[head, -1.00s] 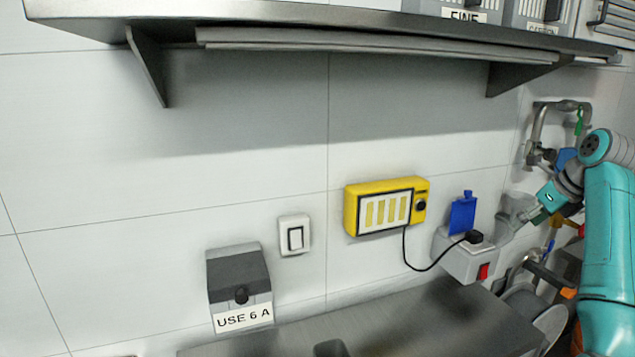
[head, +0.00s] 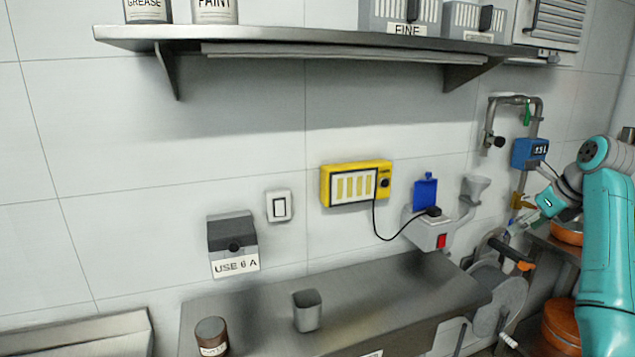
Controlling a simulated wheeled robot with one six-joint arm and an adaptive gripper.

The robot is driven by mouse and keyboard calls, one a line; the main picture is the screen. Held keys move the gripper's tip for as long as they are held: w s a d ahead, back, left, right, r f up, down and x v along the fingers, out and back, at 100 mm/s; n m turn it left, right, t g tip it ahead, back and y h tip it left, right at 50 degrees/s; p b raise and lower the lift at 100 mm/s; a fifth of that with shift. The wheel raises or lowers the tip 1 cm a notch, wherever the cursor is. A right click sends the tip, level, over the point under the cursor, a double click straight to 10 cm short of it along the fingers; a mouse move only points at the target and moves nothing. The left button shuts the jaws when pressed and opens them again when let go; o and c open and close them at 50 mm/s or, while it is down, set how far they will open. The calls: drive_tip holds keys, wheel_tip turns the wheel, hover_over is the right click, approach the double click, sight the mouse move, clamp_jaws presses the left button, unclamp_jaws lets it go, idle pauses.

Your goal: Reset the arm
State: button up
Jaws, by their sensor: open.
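My teal arm enters at the right edge of the head view. My gripper (head: 516,224) is at its end, beyond the teal wrist, pointing down and left. It is small and partly blends with the pipes and fittings behind, but it is open and nothing shows held in it. It is in front of the wall area right of the grey socket box (head: 430,232) with its red switch and black plug. A grey funnel (head: 475,188) is just left of and above it.
A steel bench (head: 390,300) carries a grey cup (head: 307,310) and a brown jar (head: 211,336). A steel shelf (head: 300,44) juts out above. Pipes with a blue meter (head: 529,153), a wheeled machine (head: 500,290) and orange pans (head: 566,231) crowd the right. A yellow box (head: 356,184) is wall-mounted.

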drive_tip(key=s+a+f+n+t, duration=0.1)
drive_tip(key=a+f+n, duration=0.25)
drive_tip(key=f, duration=1.05)
drive_tip(key=s+a+f+n+t, duration=0.15)
drive_tip(key=a+f, duration=0.35)
drive_tip(key=f, duration=1)
drive_tip(key=s+a+f+n+t+h, duration=0.1)
drive_tip(key=s+a+f+n, duration=0.35)
drive_tip(key=s+f, duration=0.35)
drive_tip(key=s+a+f+n+t+h, duration=0.1)
drive_tip(key=s+a+f+n, duration=0.2)
drive_tip(key=s+a+f, duration=0.5)
drive_tip(key=s+a+f+n+t, duration=0.1)
drive_tip(key=s+a+n, duration=0.25)
drive_tip(key=s, duration=0.85)
drive_tip(key=s+a+f+n+t, duration=0.15)
drive_tip(key=s+n, duration=0.35)
drive_tip(key=s, duration=0.6)
drive_tip(key=s+a+r+n+t, duration=0.1)
drive_tip(key=s+a+r+n, duration=0.1)
drive_tip(key=s+r+n, duration=0.3)
drive_tip(key=s+a+r+n+t, duration=0.1)
drive_tip(key=s+r+n, duration=0.4)
drive_tip(key=s+r, duration=0.8)
drive_tip(key=s+a, duration=0.1)
drive_tip(key=s, duration=0.1)
drive_tip(key=shift+s+a+n, duration=0.15)
drive_tip(key=shift+s+n, duration=0.15)
drive_tip(key=shift+n, duration=0.1)
